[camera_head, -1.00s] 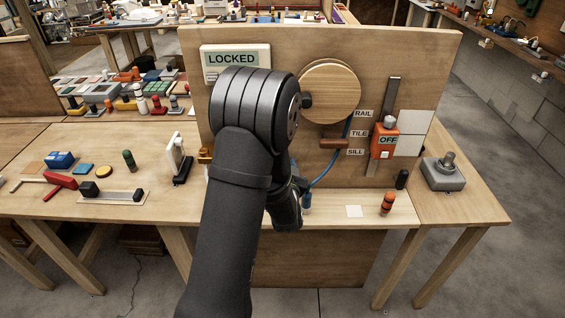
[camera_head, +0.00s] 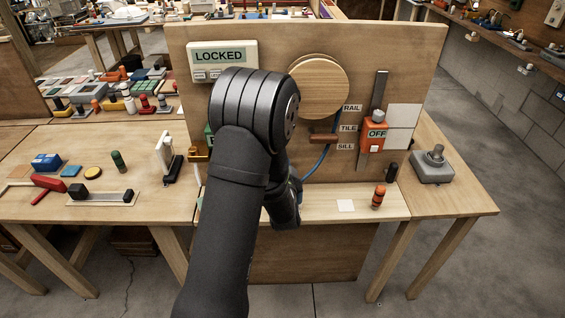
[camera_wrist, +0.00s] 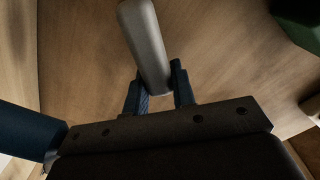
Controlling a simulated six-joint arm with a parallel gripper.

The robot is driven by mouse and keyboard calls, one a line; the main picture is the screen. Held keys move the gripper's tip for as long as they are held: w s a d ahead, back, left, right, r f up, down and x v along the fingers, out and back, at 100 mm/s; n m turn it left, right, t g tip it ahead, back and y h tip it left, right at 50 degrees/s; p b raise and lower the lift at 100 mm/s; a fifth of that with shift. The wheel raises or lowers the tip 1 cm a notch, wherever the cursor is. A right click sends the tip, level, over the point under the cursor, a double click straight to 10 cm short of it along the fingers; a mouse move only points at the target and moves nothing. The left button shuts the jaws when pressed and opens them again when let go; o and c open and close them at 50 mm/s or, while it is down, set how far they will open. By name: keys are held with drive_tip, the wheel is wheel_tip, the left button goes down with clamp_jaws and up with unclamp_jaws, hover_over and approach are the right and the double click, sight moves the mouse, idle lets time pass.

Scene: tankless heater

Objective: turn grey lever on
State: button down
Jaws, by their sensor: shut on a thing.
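The grey lever (camera_wrist: 146,45) is a smooth rounded bar in the wrist view, running from the top edge down between the fingers. My gripper (camera_wrist: 157,78) has its two dark blue fingers shut on the lever's lower end, one on each side. In the head view my arm covers the lever, and the fingers cannot be made out there.
The upright wooden panel (camera_head: 235,60) carries a LOCKED display (camera_head: 222,57), a round wooden disc (camera_head: 318,88) and an orange box marked OFF (camera_head: 374,135). A green part (camera_wrist: 300,20) is near the lever. A striped orange cylinder (camera_head: 378,197) stands on the ledge.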

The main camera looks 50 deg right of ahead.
drive_tip(key=c, duration=1.2)
unclamp_jaws()
drive_tip(key=shift+s, duration=0.1)
drive_tip(key=v, duration=1.7)
drive_tip(key=shift+s+a+r, duration=0.1)
drive_tip(key=shift+a, duration=0.05)
